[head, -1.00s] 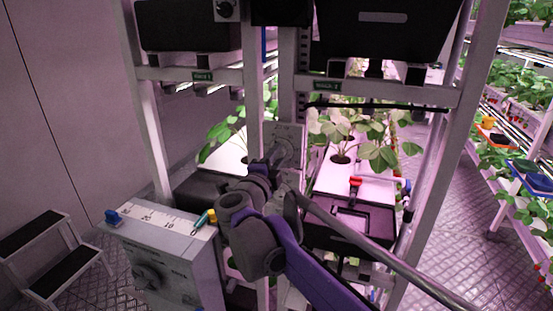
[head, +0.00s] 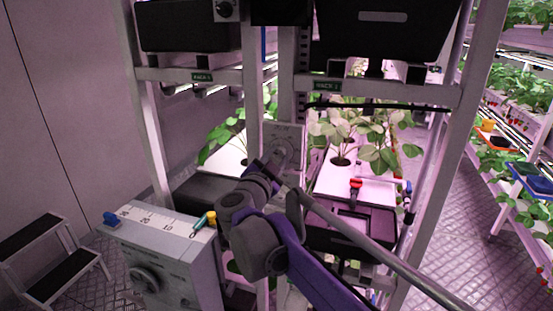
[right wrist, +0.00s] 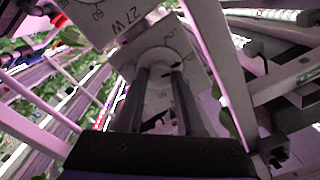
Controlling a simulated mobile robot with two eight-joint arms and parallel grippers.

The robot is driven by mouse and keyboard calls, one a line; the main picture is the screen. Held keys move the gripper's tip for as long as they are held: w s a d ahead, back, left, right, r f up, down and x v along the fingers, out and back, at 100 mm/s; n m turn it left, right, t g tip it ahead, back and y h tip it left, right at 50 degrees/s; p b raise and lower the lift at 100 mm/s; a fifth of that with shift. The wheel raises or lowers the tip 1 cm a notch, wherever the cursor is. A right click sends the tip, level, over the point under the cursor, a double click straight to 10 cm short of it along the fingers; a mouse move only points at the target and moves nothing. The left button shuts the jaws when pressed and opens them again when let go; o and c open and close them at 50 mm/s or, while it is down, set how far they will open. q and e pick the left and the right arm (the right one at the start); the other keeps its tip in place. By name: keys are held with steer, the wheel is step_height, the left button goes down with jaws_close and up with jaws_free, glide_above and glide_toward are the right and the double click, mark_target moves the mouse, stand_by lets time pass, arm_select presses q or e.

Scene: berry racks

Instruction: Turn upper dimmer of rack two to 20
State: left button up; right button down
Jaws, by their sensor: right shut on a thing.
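A pale dimmer panel (head: 291,133) with a round dial stands on the post of the rack labelled rack 2 (head: 327,86). My right gripper (head: 277,158) reaches up to its dial, and its wrist partly hides the knob. In the right wrist view the two fingers of my right gripper (right wrist: 158,78) are close together at the round dial (right wrist: 157,58), shut on its knob. The printed marks around the dial are too small to read surely. My left gripper does not show.
A grey box (head: 165,262) with a knob and number scale stands at the lower left. A step stool (head: 45,262) is beside it. Rack posts, a black box (head: 350,228) and plants (head: 350,135) crowd my right arm. Open floor (head: 455,230) lies to the right.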

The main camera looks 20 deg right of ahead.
steer(key=shift+n, duration=0.3)
steer(key=c, duration=0.5)
jaws_free()
steer(key=b+v, duration=0.1)
steer(key=v, duration=0.9)
steer(key=shift+s+a, duration=0.2)
steer(key=shift+s, duration=0.15)
